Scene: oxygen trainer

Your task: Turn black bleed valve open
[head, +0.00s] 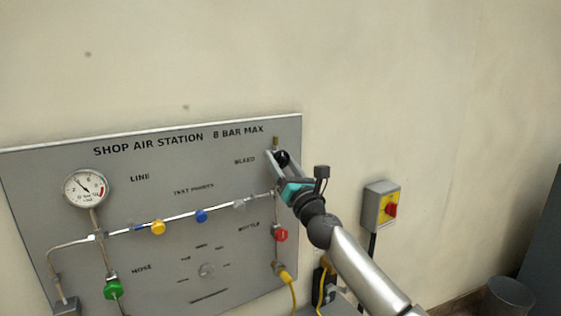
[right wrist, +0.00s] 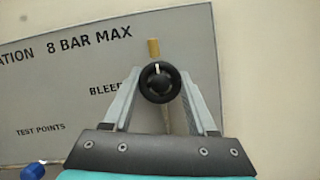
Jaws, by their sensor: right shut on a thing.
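The black bleed valve (head: 282,158) is a round knob at the upper right of the grey panel, beside the word BLEED. In the right wrist view the knob (right wrist: 160,82) has a pale mark near its top, and a brass outlet stands above it. My right gripper (head: 275,158) is shut on the knob, with one finger on each side of it. The gripper's fingers also show in the right wrist view (right wrist: 160,84). The stem behind the knob is mostly hidden. My left gripper is not in view.
The grey panel (head: 130,193) carries a round gauge (head: 86,189), a green knob (head: 114,289), a yellow knob (head: 158,227), a blue knob (head: 201,215) and a red knob (head: 281,235). A yellow-and-grey switch box (head: 381,206) is on the wall to the right.

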